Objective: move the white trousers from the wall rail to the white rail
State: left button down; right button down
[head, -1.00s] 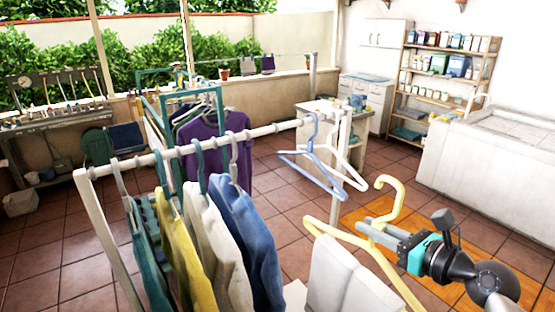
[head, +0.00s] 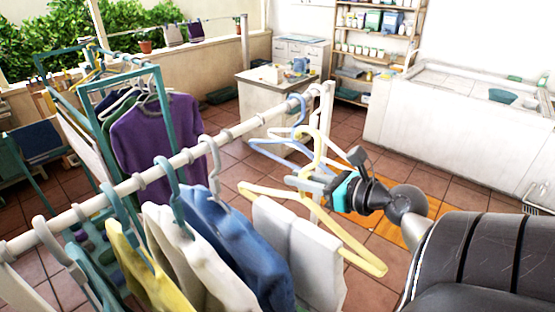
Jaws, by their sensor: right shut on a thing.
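The white trousers (head: 291,243) hang folded over a yellow hanger (head: 352,250). My right gripper (head: 303,180) is shut on this hanger near the base of its hook. The hanger and trousers are beside the right end of the white rail (head: 240,128), in front of its end post. The hanger's hook overlaps the empty hangers in the picture; I cannot tell whether it touches the rail. The trousers' left edge is close to a blue garment (head: 235,235) on the rail. My left gripper is not in view.
A blue empty hanger (head: 275,152) and a white one hang at the rail's right end. A white shirt (head: 190,255) and a yellow garment (head: 140,270) hang further left. A green rack with a purple shirt (head: 160,145) stands behind.

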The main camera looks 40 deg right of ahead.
jog(key=shift+w+r, duration=0.15)
jog(key=shift+w, duration=0.15)
jog(key=shift+s, duration=0.1)
jog(key=x, duration=0.3)
jog(key=r+p+x, duration=0.1)
jog(key=x, duration=0.3)
jog(key=p+x, duration=0.1)
jog(key=x, duration=0.2)
jog(key=shift+w+r, duration=0.35)
jog(key=shift+w, duration=0.15)
jog(key=shift+x, duration=0.85)
jog(key=shift+w+r, duration=0.15)
jog(key=shift+r+x, duration=0.25)
jog(key=shift+x, duration=0.75)
jog(key=shift+r+x, duration=0.25)
jog(key=shift+x, duration=0.8)
jog(key=shift+w+f, duration=0.1)
jog(key=shift+w, duration=0.05)
